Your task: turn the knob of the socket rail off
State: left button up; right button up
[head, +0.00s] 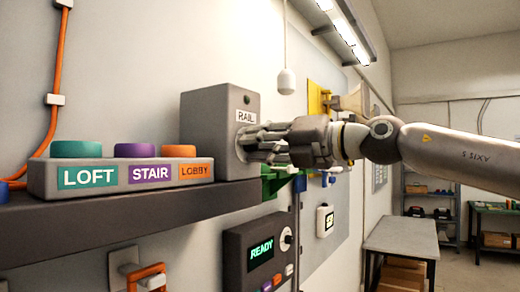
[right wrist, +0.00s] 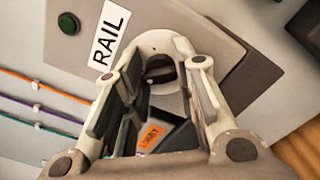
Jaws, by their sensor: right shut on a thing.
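The dark knob (right wrist: 159,70) sits on a pale round plate on the box face, between my fingertips. In the head view my fingers hide the knob. My right gripper (head: 252,143) reaches in from the right and is shut on the knob. I cannot tell the knob's set position. My left gripper is not in view.
A button box (head: 110,192) with LOFT, STAIR and LOBBY labels stands on the dark shelf (head: 130,226) left of the rail box. A READY panel (head: 238,262) is on the wall below. A grey table (head: 402,236) stands at the right.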

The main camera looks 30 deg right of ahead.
jog(key=shift+f+n, duration=0.15)
jog(key=shift+n, duration=0.55)
jog(key=o, duration=1)
jog(key=shift+o, duration=0.2)
jog(key=shift+s, duration=0.1)
jog(key=v, duration=1.1)
jog(key=shift+s+d, duration=0.2)
jog(key=shift+s, duration=0.15)
